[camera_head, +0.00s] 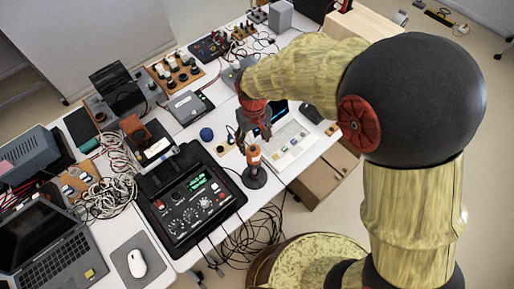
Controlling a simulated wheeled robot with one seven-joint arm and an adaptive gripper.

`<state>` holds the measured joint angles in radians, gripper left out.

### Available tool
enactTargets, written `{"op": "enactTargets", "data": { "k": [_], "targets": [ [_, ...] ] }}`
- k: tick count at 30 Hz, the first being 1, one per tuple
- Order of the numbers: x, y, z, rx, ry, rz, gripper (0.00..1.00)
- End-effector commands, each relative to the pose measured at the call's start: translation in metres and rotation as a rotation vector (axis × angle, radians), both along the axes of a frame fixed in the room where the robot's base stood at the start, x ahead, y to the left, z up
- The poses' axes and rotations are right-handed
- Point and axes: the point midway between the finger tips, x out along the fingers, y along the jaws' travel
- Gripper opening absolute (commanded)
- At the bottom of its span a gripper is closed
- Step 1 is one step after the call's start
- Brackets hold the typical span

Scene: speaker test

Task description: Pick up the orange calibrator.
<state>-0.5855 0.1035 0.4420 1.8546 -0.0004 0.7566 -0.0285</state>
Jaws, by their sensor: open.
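The orange calibrator (253,155) stands upright near the front edge of the white table, in the middle of the head view. Its lower part is dark and round, and its upper part is orange. My gripper (246,142) hangs just above and slightly left of it, below the red wrist. The fingers look apart, with nothing seen between them. The gripper is small and dark here, and whether it touches the calibrator cannot be told.
A black device with green digits (190,200) stands left of the calibrator. A laptop (287,138) lies open to the right. A blue round object (206,134) sits behind. Cables (240,245) hang below the table's front edge.

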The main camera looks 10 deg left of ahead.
Motion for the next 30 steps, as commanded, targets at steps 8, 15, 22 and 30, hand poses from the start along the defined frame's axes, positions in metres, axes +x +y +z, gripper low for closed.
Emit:
{"op": "enactTargets", "data": {
  "k": [8, 15, 22, 30],
  "targets": [
    [0.003, 0.002, -0.023, 0.007, -0.010, 0.005, 0.59],
    [0.005, 0.003, -0.053, 0.007, -0.010, 0.004, 0.59],
    [0.006, 0.004, -0.075, 0.009, -0.012, 0.004, 0.59],
    [0.006, 0.004, -0.076, 0.009, -0.012, 0.004, 0.58]
  ]
}}
